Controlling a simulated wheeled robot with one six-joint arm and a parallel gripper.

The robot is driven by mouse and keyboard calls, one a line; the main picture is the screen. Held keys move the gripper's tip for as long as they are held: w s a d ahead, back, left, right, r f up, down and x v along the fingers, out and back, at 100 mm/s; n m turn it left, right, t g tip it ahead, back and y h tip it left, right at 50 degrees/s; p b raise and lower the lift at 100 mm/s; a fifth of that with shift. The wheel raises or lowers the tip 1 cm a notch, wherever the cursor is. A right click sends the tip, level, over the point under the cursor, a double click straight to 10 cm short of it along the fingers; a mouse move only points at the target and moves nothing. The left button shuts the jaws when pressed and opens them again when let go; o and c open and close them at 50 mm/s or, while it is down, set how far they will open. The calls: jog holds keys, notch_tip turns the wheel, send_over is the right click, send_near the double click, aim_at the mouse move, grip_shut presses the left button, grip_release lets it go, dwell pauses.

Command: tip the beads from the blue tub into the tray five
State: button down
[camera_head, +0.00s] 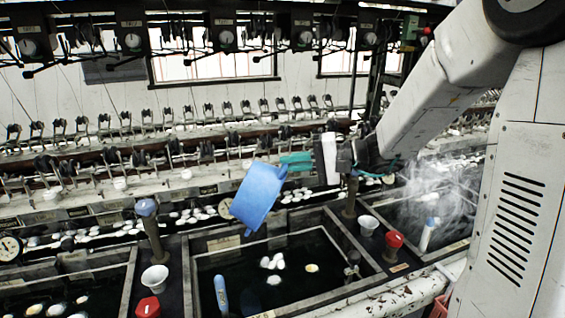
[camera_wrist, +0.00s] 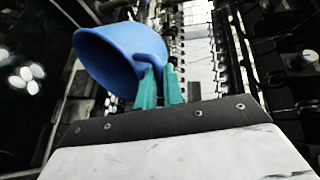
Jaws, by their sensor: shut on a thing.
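The blue tub (camera_head: 257,195) hangs tilted in the air over the back left part of the middle basin (camera_head: 330,301). The middle basin holds dark water with a few pale floating pieces (camera_head: 273,263). I cannot read which tray is number five.
Steam (camera_head: 435,190) drifts over the right basin. Reeling machinery lines the back.

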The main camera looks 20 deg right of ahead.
jog(key=shift+s+d+t+y, duration=0.25)
jog(key=shift+s+d+y, duration=0.2)
jog(key=shift+d, duration=0.4)
jog(key=shift+s+d+t+y, duration=0.3)
jog(key=shift+s+d+y, duration=0.15)
jog(key=shift+d, duration=0.4)
jog(key=shift+s+d+t+y, duration=0.25)
jog(key=shift+s+d+y, duration=0.2)
jog(key=shift+d, duration=0.4)
jog(key=shift+s, duration=0.1)
